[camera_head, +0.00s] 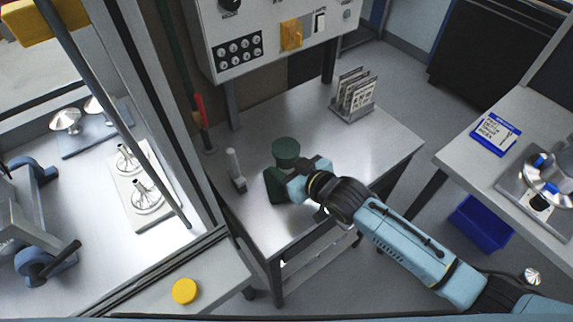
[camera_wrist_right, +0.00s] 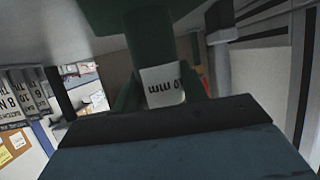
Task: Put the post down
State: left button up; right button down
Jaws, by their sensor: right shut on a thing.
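The dark green post (camera_head: 286,149) shows a round disc top in the head view, with a wider green part (camera_head: 274,186) lower down. My right gripper (camera_head: 299,186) is shut on it from the right, over the metal side table. In the right wrist view the green post (camera_wrist_right: 148,38) stands close in front of the jaws, with a white label carrying upside-down "mm" lettering. The jaws hide part of it. I cannot tell whether its underside touches the table. My left gripper is not in view.
The metal table (camera_head: 240,208) has free room around the post. A small pale upright item (camera_head: 236,170) stands left of it. A rack of labelled plates (camera_head: 353,96) stands at the back right. A control panel (camera_head: 270,38) hangs behind, and a machine enclosure stands at left.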

jog(key=c, duration=0.8)
grip_release()
jog(key=shift+f, duration=0.1)
jog(key=shift+o, duration=0.2)
jog(key=shift+r, duration=0.25)
jog(key=v, duration=1.2)
jog(key=shift+p, duration=0.35)
jog(key=shift+f, duration=0.1)
